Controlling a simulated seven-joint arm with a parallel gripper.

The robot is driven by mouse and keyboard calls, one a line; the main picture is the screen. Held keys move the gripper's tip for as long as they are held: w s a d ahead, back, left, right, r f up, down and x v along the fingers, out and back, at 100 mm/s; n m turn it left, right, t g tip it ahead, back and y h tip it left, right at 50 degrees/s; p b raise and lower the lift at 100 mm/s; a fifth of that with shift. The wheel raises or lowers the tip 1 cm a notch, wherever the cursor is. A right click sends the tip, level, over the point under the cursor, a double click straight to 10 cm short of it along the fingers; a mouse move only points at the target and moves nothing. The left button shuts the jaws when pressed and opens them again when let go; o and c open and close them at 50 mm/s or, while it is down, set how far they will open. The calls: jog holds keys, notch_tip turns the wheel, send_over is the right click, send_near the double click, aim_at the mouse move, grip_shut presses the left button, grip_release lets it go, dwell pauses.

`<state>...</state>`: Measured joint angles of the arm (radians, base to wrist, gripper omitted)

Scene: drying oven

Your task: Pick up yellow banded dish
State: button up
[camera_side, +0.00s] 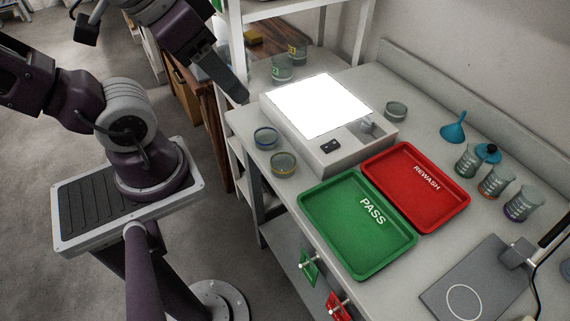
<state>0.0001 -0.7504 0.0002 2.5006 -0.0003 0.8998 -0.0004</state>
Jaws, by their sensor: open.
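The yellow banded dish (283,164) is a small round glass dish with a yellow band. It sits on the bench near its left edge, in front of the white light box and left of the green tray. A similar dish with a blue band (266,138) stands just behind it. My gripper (238,94) is open and empty, pointing down in the air to the upper left of both dishes, apart from them. Its two fingers overlap in this view, so the gap between them is hidden.
The light box (305,159) with a bright lit top stands behind the dishes. A green PASS tray (340,235) and a red REWASH tray (425,205) lie to the right. Several beakers (495,181), a blue funnel (454,130) and a grey plate device (470,290) stand further right.

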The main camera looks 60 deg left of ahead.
jog(key=o, duration=0.4)
jog(key=shift+c, duration=0.2)
jog(key=shift+r, duration=0.1)
